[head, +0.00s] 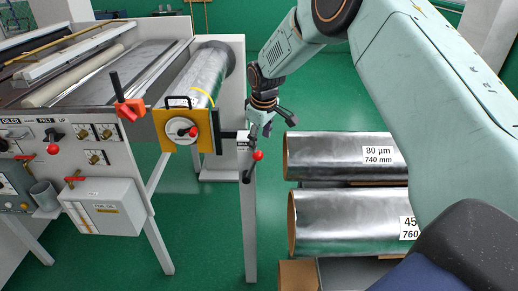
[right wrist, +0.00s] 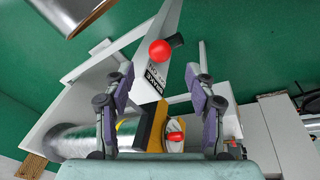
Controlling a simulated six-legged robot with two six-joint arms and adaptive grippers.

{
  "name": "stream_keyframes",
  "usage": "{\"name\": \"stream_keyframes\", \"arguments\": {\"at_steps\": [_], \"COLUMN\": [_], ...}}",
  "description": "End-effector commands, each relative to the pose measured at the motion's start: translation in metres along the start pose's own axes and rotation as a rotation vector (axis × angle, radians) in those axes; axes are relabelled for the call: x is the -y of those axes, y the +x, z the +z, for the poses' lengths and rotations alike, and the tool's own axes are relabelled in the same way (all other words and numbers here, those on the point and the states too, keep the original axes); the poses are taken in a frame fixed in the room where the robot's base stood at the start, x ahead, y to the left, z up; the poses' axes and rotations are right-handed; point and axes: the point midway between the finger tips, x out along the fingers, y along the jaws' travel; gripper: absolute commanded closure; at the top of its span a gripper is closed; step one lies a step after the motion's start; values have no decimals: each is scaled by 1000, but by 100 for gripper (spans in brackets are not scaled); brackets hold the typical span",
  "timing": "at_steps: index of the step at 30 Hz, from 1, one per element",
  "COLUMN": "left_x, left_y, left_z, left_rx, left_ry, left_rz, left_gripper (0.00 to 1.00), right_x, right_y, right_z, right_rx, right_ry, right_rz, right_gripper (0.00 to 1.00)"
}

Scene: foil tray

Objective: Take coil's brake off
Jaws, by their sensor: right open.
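The brake lever with its red ball knob (head: 257,155) is on the white post (head: 250,220) by the coil's end; a partly hidden label beside it starts "BRA". The foil coil (head: 200,75) lies on its shaft behind a yellow end plate (head: 163,131) with a red-knobbed hub. My right gripper (head: 268,124) is open and empty, just above the brake knob. In the right wrist view the red brake knob (right wrist: 160,50) shows beyond and between the open fingers (right wrist: 160,88), apart from them. The label (right wrist: 153,80) is between the fingertips. My left gripper is not in view.
A machine panel (head: 80,150) with switches and a red-handled clamp (head: 128,104) stands at the left. Two spare foil rolls (head: 335,156) (head: 345,222) lie on a rack at the right. Green floor is clear between post and rolls.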

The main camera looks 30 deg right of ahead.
Motion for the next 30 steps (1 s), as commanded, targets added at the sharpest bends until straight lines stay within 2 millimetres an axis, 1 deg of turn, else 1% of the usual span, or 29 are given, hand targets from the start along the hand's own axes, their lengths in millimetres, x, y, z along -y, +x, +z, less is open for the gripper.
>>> {"name": "stream_keyframes", "arguments": {"at_steps": [1, 3, 7, 11, 17, 19, 22, 25, 30], "left_x": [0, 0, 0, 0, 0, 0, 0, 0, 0], "left_y": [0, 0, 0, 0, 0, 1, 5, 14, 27], "left_z": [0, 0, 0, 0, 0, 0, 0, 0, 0], "left_rx": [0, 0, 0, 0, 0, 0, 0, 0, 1], "left_ry": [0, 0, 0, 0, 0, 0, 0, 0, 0], "left_rz": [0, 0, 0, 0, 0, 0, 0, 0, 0], "left_gripper": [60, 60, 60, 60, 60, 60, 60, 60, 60], "right_x": [0, 0, 0, 0, 0, 0, 3, 9, 32], "right_y": [-9, -18, -28, -32, -32, -32, -24, -8, 22], "right_z": [0, 0, 0, 0, 0, 1, 3, 7, 24], "right_rx": [-1, -1, 0, 1, 1, 1, 8, 22, 71], "right_ry": [0, 1, 1, 1, 0, 0, -1, -10, -30], "right_rz": [-1, -1, 0, 0, -1, -1, -4, -7, -35], "right_gripper": [44, 44, 44, 44, 44, 49, 58, 66, 81]}}
